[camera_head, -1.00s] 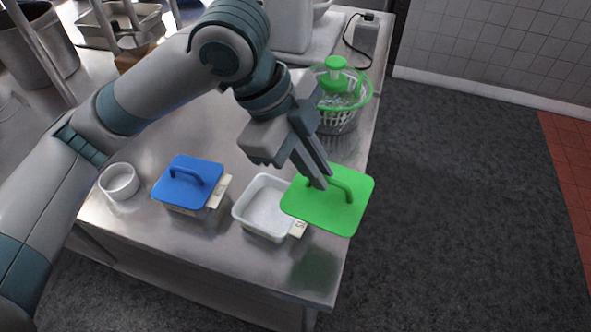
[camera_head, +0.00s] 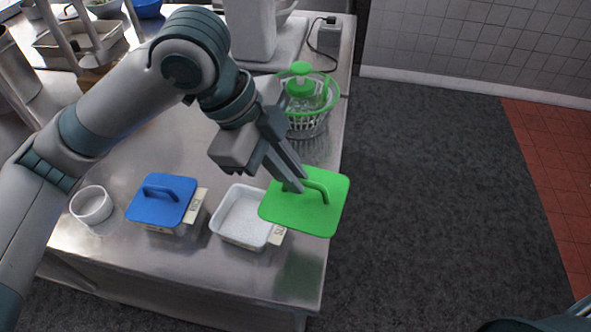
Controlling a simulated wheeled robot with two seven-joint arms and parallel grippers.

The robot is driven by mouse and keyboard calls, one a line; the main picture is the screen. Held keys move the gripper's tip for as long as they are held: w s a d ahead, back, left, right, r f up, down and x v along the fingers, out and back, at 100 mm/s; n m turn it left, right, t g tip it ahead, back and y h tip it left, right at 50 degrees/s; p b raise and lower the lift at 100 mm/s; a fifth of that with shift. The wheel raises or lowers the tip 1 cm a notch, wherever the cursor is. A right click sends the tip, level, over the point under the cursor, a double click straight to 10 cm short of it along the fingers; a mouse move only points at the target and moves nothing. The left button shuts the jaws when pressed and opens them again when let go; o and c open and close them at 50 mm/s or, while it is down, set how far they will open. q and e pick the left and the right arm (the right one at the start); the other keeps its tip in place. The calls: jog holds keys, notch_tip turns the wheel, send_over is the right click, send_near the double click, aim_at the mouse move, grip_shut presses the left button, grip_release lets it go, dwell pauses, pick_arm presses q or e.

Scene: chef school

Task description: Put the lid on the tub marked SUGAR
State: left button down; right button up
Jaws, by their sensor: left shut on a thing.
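A green lid (camera_head: 305,213) with an arched handle hangs from my left gripper (camera_head: 297,186), which is shut on the handle. The lid is above the table's right edge, to the right of an open white tub (camera_head: 237,217) and slightly overlapping it in view. The tub holds white contents and has a label (camera_head: 278,235) on its right side, partly seen and too small to read surely. A second tub (camera_head: 178,227) to the left is covered by a blue lid (camera_head: 162,200); its label (camera_head: 195,206) is unreadable. My right gripper is not in view.
A small white bowl (camera_head: 91,205) stands at the table's left front. A salad spinner with a green rim (camera_head: 300,98) stands behind the lid. The steel table (camera_head: 190,258) is bare along its front; dark floor (camera_head: 430,200) lies to the right.

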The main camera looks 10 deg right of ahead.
pick_arm(q)
jog(key=w+a+f+p, duration=0.4)
jog(key=w+a+p, duration=0.2)
jog(key=a+p, duration=0.4)
jog(key=shift+w+a+f+p, duration=0.25)
jog(key=shift+f+p, duration=0.1)
jog(key=shift+p, duration=0.35)
jog(key=shift+f, duration=0.15)
jog(key=shift+f+b, duration=2.4)
jog(key=shift+f, duration=0.3)
jog(key=shift+p, duration=0.65)
jog(key=shift+f+p, duration=0.3)
jog(key=shift+f, duration=0.3)
dwell(0.8)
